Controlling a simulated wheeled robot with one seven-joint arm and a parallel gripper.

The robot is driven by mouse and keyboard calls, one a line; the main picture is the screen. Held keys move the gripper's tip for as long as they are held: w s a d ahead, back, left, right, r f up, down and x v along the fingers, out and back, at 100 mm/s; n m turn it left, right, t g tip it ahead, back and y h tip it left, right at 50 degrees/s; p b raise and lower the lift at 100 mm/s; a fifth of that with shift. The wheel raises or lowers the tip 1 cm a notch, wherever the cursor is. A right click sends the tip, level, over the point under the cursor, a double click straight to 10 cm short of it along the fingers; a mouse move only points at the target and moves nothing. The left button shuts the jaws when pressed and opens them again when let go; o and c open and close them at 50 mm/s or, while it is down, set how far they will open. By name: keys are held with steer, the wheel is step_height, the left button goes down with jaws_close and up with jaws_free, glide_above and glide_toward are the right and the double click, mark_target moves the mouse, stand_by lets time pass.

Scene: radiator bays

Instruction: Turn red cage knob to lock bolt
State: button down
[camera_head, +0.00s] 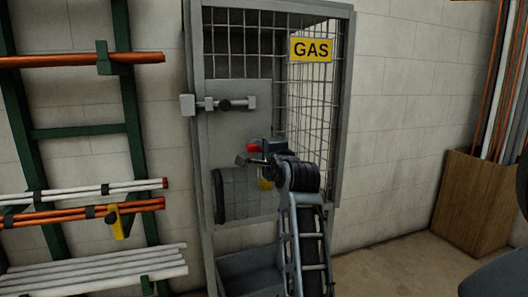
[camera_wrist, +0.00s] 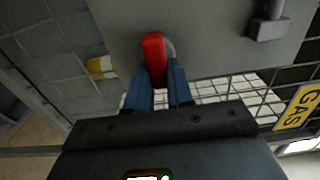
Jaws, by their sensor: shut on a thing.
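The red knob (camera_head: 254,148) sits on the plate of the grey gas cage (camera_head: 197,60). In the wrist view the red knob (camera_wrist: 154,58) stands between my two blue fingertips, and its lower end is hidden by them. My gripper (camera_wrist: 166,82) is shut on the knob. In the head view my gripper (camera_head: 258,160) reaches the cage front from the lower right. The bolt (camera_head: 225,104) is a horizontal bar with a dark knob, higher on the cage front. Its left end is at a grey block (camera_head: 187,105) on the frame.
A yellow GAS sign (camera_head: 311,50) hangs on the cage's mesh side. A green rack (camera_head: 80,132) with orange and white pipes stands at the left. A wooden bin (camera_head: 474,200) of long pipes stands at the right. Floor shows between cage and bin.

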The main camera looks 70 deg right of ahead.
steer(key=shift+w, duration=0.1)
stand_by(0.3)
steer(key=c, duration=1)
jaws_free()
steer(key=b+v, duration=0.1)
steer(key=v, duration=0.6)
steer(key=shift+s+a, duration=0.25)
steer(key=shift+s, duration=0.05)
